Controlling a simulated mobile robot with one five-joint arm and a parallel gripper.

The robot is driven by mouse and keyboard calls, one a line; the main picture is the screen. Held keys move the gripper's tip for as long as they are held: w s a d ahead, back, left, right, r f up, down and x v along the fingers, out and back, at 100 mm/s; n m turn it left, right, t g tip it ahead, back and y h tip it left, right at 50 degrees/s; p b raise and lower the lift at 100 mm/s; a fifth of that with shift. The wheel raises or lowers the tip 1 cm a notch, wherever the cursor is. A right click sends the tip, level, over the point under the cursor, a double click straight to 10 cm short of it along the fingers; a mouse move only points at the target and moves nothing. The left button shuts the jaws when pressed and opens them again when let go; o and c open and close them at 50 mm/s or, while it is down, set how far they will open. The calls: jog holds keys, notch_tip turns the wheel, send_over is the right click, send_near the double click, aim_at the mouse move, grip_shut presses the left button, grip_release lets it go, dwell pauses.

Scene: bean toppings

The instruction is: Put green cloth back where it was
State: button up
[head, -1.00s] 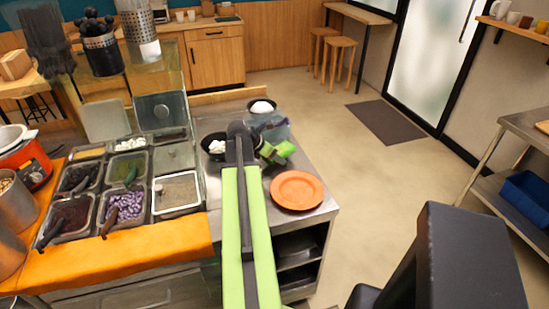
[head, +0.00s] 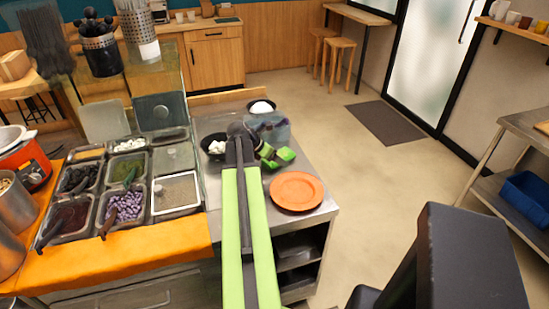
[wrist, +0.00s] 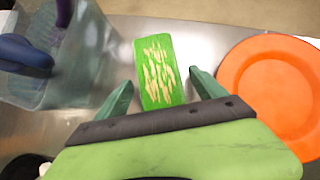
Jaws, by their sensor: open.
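The green cloth (wrist: 160,72) is a small bright green rectangle with tan marks in the wrist view. It appears to lie on the metal counter, just beyond and between the fingertips of my gripper (wrist: 162,90). My gripper is open, with a visible gap on both sides of the cloth. In the head view my gripper (head: 268,153) is at the far end of my green arm, and the cloth (head: 286,155) shows as a small green patch beside it. The cloth's near end is close to the gripper body.
An orange plate (head: 297,191) is right of the cloth, near the counter edge. A clear container (head: 271,128) with something purple-blue inside stands behind, and a black bowl (head: 214,146) of white pieces is to the left. Topping pans (head: 122,206) fill the left counter.

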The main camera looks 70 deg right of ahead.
jog(key=p+v, duration=0.8)
jog(key=v, duration=0.4)
jog(key=shift+r+p, duration=0.25)
jog(key=shift+p, duration=0.15)
